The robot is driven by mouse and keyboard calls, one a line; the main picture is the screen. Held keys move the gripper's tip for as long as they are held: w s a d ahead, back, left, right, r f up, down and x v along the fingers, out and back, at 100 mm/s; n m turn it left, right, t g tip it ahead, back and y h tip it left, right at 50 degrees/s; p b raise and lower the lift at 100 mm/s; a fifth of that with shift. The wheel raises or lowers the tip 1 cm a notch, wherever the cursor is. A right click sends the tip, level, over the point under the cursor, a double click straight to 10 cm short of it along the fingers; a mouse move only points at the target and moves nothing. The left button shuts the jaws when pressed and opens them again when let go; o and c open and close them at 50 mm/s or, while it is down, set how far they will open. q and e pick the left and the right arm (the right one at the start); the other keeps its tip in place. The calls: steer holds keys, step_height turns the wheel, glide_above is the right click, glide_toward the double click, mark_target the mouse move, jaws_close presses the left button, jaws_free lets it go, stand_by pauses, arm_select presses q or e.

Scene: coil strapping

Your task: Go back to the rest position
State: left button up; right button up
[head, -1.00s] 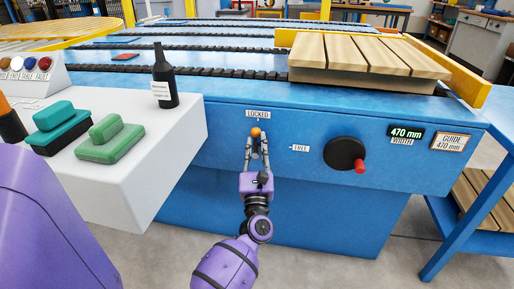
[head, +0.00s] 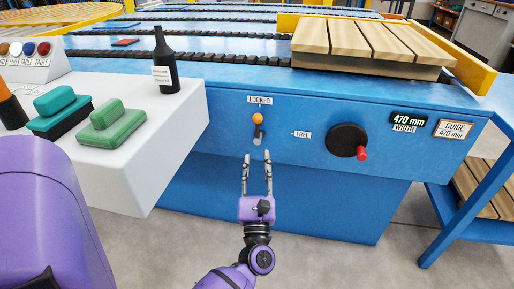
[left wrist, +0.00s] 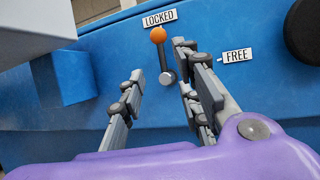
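My left gripper (head: 257,157) is open and empty, a little below and in front of the lever (head: 258,120) on the blue machine front (head: 290,170). The lever has an orange knob and stands upright, pointing at the LOCKED label (head: 260,100). In the left wrist view the lever (left wrist: 164,55) shows beyond and between my two spread fingers (left wrist: 165,100), apart from them. The FREE label (head: 301,134) is to the lever's right. A purple arm part of mine fills the lower left of the head view. My right gripper is not in view.
A black hand crank with a red grip (head: 347,141) and a 470 mm display (head: 408,119) are to the right. A white side table (head: 150,150) at left carries a dark bottle (head: 165,65) and green blocks (head: 112,128). Wooden slats (head: 370,42) lie on top.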

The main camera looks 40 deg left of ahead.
arm_select(q)
steer(key=shift+s+d+f, duration=0.3)
steer(key=shift+s+d, duration=0.15)
steer(key=shift+s, duration=0.05)
